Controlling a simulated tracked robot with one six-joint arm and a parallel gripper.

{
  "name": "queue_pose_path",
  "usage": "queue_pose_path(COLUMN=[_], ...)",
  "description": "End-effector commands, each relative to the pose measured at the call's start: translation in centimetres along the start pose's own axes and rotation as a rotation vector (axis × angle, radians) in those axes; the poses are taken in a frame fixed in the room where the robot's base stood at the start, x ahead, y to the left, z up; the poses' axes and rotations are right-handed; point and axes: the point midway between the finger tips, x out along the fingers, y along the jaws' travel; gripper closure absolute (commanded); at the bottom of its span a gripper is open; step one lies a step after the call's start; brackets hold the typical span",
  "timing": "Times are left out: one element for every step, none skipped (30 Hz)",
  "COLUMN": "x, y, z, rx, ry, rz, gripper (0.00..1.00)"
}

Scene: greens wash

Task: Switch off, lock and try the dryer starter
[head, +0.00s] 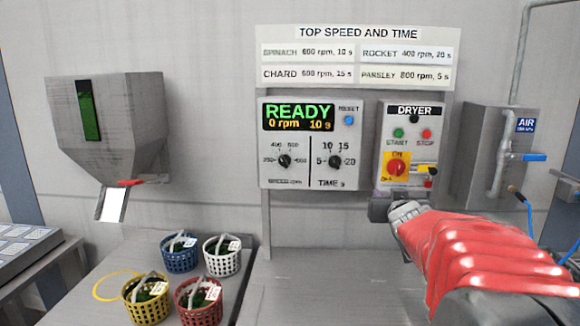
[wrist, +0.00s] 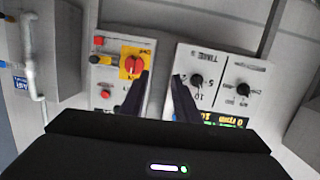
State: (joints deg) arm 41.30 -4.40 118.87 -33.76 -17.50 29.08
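The dryer starter (head: 411,146) is a grey wall box headed DRYER, with a green START button (head: 398,133) and a red STOP button (head: 426,134). Below them a red rotary switch (head: 397,168) sits on a yellow plate marked ON; its exact angle is hard to read. A small yellow and red item (head: 426,181), perhaps a padlock or tag, is right of the switch. In the wrist view, turned upside down, the starter's red switch (wrist: 133,65) lies beyond one finger. My gripper (wrist: 161,76) is open and empty, apart from the switch. In the head view its fingers are unclear.
The spinner panel (head: 312,142) reads READY, 0 rpm, 10 s, left of the starter. An air box (head: 490,150) with pipe and blue valve handle is to its right. Several small baskets of greens stand on the bench (head: 110,262) at lower left, below a grey hopper (head: 105,120).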

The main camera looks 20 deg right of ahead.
Motion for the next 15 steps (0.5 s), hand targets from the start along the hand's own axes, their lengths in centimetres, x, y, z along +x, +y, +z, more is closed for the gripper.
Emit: queue_pose_path(x=[1.1,1.6,2.2,2.6,2.9,3.2,3.5,3.6,3.8,3.9,3.9,4.0,4.0,4.0,4.0], y=[2.0,2.9,4.1,4.8,5.5,6.3,6.8,7.2,7.7,7.8,8.0,8.1,8.2,8.2,8.1], z=[-0.1,-0.4,-0.6,-0.8,-0.9,-1.1,-1.1,-1.2,-1.3,-1.3,-1.3,-1.4,-1.4,-1.4,-1.4], rx=[0.006,0.009,0.013,0.015,0.018,0.020,0.022,0.024,0.025,0.026,0.027,0.028,0.028,0.028,0.028], ry=[0.028,0.049,0.074,0.091,0.106,0.124,0.135,0.145,0.155,0.160,0.164,0.168,0.170,0.171,0.172], rz=[0.005,0.002,-0.002,-0.008,-0.012,-0.019,-0.024,-0.028,-0.033,-0.037,-0.039,-0.042,-0.043,-0.044,-0.044], gripper=[0.71,0.71,0.71,0.71,0.71,0.71,0.71,0.71,0.71,0.71,0.71,0.71,0.71,0.71,0.71])
